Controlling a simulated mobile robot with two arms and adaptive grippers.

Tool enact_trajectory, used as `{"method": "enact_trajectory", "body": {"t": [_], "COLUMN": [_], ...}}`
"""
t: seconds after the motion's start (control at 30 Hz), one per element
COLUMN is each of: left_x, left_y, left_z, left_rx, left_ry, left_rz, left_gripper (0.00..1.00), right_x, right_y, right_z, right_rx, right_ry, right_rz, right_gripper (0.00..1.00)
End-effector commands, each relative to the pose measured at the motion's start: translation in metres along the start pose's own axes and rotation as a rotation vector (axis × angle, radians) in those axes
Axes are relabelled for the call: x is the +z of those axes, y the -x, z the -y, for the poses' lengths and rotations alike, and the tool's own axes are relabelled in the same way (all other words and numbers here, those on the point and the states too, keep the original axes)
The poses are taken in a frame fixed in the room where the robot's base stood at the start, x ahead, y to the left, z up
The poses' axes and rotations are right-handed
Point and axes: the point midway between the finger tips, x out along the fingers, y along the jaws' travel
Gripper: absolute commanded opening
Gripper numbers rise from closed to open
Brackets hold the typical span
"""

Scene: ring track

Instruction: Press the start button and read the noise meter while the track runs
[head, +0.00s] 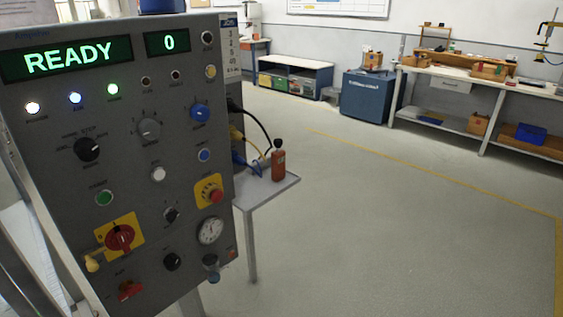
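A grey control panel (130,170) stands close on the left, tilted in the picture. Its large display (68,58) reads READY in green, and a small display (168,41) beside it reads 0. A green push button (104,198) sits at the panel's left, with a small label above that is too blurred to read surely. A round white dial gauge (211,230) is at the lower right; its reading is too small to tell. I cannot pick out a noise meter for certain. Neither of my grippers is in view.
The panel also has a red emergency button (214,194), a red rotary switch (119,237) and several knobs and lamps. A small side table (285,184) holds a red bottle (278,163). A blue cabinet (368,95) and workbench (470,75) stand behind. The floor at right is clear.

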Motion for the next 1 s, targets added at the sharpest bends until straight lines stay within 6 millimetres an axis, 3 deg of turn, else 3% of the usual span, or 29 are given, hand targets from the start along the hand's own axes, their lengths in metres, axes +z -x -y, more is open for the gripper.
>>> {"method": "enact_trajectory", "body": {"t": [0.4, 1.0], "left_x": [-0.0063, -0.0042], "left_y": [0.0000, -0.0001], "left_z": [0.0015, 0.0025], "left_rx": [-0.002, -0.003], "left_ry": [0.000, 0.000], "left_rz": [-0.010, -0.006], "left_gripper": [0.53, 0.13], "right_x": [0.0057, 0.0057], "right_y": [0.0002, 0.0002], "right_z": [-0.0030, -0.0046], "right_rx": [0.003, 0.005], "right_ry": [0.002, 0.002], "right_rz": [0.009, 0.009], "right_gripper": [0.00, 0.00]}}
